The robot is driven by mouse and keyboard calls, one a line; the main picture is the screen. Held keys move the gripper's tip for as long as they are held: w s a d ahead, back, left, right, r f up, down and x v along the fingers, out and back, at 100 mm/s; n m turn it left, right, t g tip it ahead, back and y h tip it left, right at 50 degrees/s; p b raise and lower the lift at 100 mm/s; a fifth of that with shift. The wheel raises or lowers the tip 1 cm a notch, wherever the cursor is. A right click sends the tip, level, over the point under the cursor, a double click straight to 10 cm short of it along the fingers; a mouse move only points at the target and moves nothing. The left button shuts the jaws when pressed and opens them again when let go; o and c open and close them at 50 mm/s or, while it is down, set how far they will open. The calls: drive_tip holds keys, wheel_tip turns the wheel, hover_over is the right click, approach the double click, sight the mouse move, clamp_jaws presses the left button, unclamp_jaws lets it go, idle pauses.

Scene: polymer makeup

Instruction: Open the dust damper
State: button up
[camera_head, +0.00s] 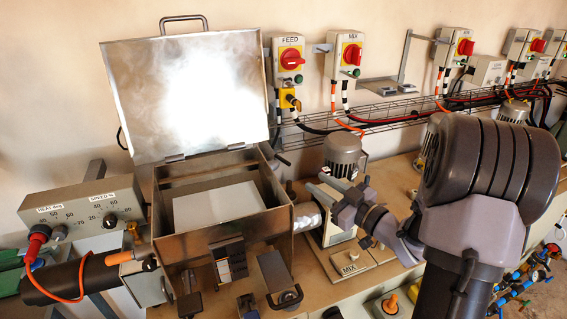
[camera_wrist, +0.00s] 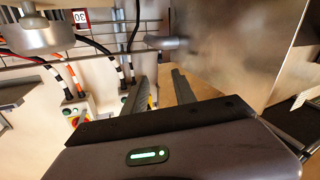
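The metal box (camera_head: 168,215) stands at the centre left in the head view, with its shiny lid (camera_head: 185,95) raised. A small dark handle (camera_head: 283,160) sticks out from the box's upper right side. It looks like the damper handle, but no label shows. In the wrist view a dark cylindrical handle (camera_wrist: 168,43) projects from the metal side wall (camera_wrist: 235,45). My gripper (camera_head: 315,181) is right of the box, pointing toward it. In the wrist view my gripper (camera_wrist: 160,76) is open, its two fingers apart and empty, short of the handle.
The FEED switch box (camera_head: 289,62) and MIX switch box (camera_head: 347,55) are on the wall behind. A wire cable tray (camera_head: 385,112) runs along the wall. A grey motor (camera_head: 342,155) stands close behind my gripper. A control box with dials (camera_head: 85,205) is left.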

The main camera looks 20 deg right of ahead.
sight(289, 164)
drive_tip(key=b+x, duration=0.1)
drive_tip(key=x, duration=1.1)
drive_tip(key=shift+w, duration=0.1)
